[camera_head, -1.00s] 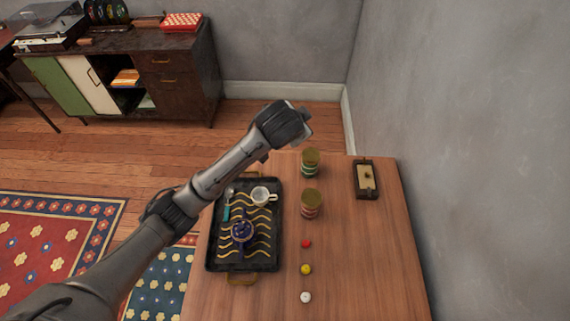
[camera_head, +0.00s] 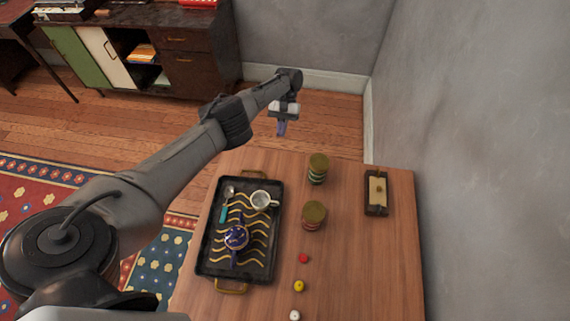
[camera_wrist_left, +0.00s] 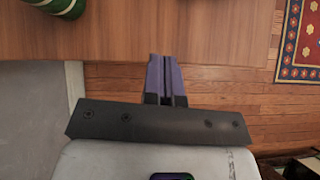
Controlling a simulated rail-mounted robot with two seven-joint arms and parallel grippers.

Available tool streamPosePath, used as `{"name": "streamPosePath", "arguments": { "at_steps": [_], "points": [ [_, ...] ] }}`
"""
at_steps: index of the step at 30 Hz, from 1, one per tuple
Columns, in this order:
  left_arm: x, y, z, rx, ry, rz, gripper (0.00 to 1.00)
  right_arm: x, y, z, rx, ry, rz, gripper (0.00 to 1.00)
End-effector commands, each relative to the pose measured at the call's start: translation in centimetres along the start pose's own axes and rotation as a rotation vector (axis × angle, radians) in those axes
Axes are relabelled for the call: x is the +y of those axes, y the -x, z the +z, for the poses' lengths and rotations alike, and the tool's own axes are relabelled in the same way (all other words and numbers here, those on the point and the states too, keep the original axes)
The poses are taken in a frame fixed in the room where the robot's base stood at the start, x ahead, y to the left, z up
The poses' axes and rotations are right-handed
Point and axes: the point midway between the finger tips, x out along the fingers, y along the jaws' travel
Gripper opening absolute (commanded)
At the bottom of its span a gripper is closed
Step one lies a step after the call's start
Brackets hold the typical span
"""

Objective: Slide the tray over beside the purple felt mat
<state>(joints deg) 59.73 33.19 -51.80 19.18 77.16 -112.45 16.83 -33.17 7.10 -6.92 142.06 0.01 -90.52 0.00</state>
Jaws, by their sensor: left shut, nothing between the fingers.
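The black tray (camera_head: 211,262) with wavy gold lines and brass handles lies on the left part of the wooden table (camera_head: 350,260). On it are a dark blue teapot (camera_head: 236,237), a white cup (camera_head: 262,200) and a spoon-like utensil with a teal handle (camera_head: 223,213). I see no purple felt mat in these views. My left gripper (camera_head: 281,130) is beyond the table's far edge, apart from the tray. Its purple fingers (camera_wrist_left: 165,75) are shut and empty in the left wrist view. My right gripper is not in view.
Two striped canisters with gold-green lids, one far (camera_head: 318,168) and one near (camera_head: 314,215), stand right of the tray. Red (camera_head: 304,258), yellow (camera_head: 299,286) and white (camera_head: 294,315) balls lie in front. A dark rectangular box (camera_head: 377,192) sits far right. The table's right side is mostly clear.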

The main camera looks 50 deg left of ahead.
Motion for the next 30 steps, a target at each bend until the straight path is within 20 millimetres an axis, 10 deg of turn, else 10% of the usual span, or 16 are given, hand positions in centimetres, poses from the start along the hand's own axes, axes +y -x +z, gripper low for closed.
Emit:
{"name": "streamPosePath", "arguments": {
  "at_steps": [11,30],
  "points": [
    [0.3,-1.4,1.0,-0.056,0.079,0.008,0.00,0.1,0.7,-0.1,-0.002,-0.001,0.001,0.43],
    [0.6,-11.1,3.0,-0.053,0.077,0.007,0.00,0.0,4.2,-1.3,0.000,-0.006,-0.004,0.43]
  ]
}}
